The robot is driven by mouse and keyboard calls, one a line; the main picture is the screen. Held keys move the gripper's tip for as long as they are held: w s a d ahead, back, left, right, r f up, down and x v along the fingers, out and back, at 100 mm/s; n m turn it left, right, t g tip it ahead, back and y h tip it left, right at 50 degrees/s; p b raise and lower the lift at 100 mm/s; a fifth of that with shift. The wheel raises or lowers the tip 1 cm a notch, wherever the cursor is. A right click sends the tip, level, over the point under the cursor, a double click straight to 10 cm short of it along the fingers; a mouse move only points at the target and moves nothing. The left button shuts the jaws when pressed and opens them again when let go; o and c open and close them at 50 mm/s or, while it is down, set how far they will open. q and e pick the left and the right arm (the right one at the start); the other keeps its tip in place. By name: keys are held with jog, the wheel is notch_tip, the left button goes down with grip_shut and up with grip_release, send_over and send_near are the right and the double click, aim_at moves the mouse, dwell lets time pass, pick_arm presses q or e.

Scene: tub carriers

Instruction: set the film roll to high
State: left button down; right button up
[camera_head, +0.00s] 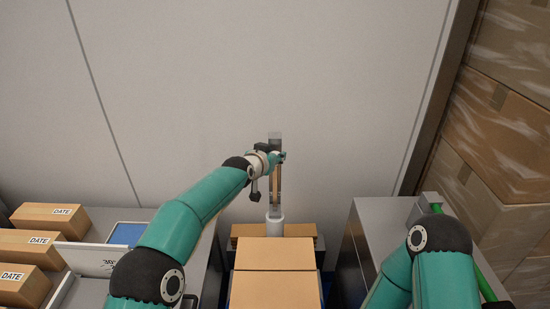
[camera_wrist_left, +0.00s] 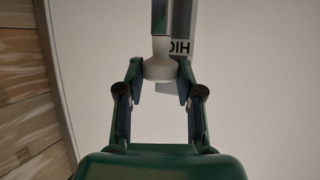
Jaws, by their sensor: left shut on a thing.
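An upright post (camera_head: 276,200) stands against the back wall, with a tan strip down its front and a white cylinder (camera_head: 274,226) at its foot. My left gripper (camera_head: 278,157) is at the upper part of this post. A grey shaft runs up from that part. Beside it is a label (camera_wrist_left: 177,48) with upside-down lettering, partly hidden, that seems to read HIGH. My right gripper is not in view.
Tan boxes marked DATE (camera_head: 37,239) and an open white box (camera_head: 92,257) are at the left. A cardboard box (camera_head: 275,254) stands in front of the post. A grey cabinet (camera_head: 385,222) is on the right, with wrapped cartons (camera_head: 500,125) beyond. The wall above is bare.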

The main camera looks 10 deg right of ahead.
pick_arm(q)
jog(key=shift+w+r, duration=0.1)
jog(key=shift+r, duration=0.4)
jog(key=c, duration=0.9)
grip_release()
jog(key=shift+o, duration=0.9)
jog(key=shift+f, duration=0.2)
jog(key=v, duration=1.2)
jog(key=shift+f, duration=0.1)
